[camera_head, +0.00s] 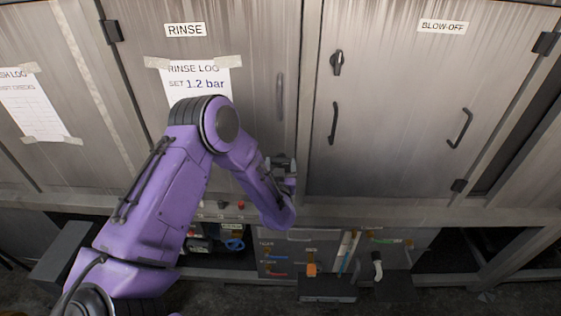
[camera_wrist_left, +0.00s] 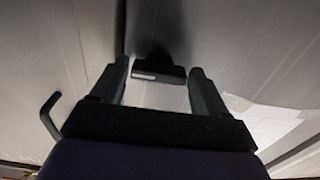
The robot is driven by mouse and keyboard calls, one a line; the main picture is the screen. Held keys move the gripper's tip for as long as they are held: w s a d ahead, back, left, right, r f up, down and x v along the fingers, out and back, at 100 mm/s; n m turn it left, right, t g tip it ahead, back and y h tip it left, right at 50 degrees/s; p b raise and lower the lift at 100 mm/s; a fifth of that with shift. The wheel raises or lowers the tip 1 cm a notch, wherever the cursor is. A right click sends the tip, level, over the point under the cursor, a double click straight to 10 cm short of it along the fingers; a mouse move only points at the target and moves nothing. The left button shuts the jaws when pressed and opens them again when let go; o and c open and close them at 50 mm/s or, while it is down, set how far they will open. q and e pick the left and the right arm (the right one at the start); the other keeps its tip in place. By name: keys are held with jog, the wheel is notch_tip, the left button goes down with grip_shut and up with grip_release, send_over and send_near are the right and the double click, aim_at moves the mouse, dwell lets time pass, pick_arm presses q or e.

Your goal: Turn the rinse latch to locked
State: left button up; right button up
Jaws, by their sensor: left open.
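The rinse door (camera_head: 250,40) carries a RINSE label. My left gripper (camera_head: 282,164) is at the lower right part of this door, in front of the panel. In the left wrist view its two fingers (camera_wrist_left: 158,86) stand apart, open. A dark latch-like bar (camera_wrist_left: 160,73) with a pale mark at one end shows between the fingertips, beside a door seam; it looks like the rinse latch. It lies crosswise in that view. Contact with the fingers cannot be told. In the head view my gripper hides it. My right gripper is not in view.
The rinse door's grey handle (camera_head: 280,97) is above my gripper. A paper log (camera_head: 200,78) is taped left. Below are a ledge and tools.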

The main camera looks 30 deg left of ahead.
pick_arm(q)
jog(key=shift+w, duration=0.15)
jog(key=c, duration=0.8)
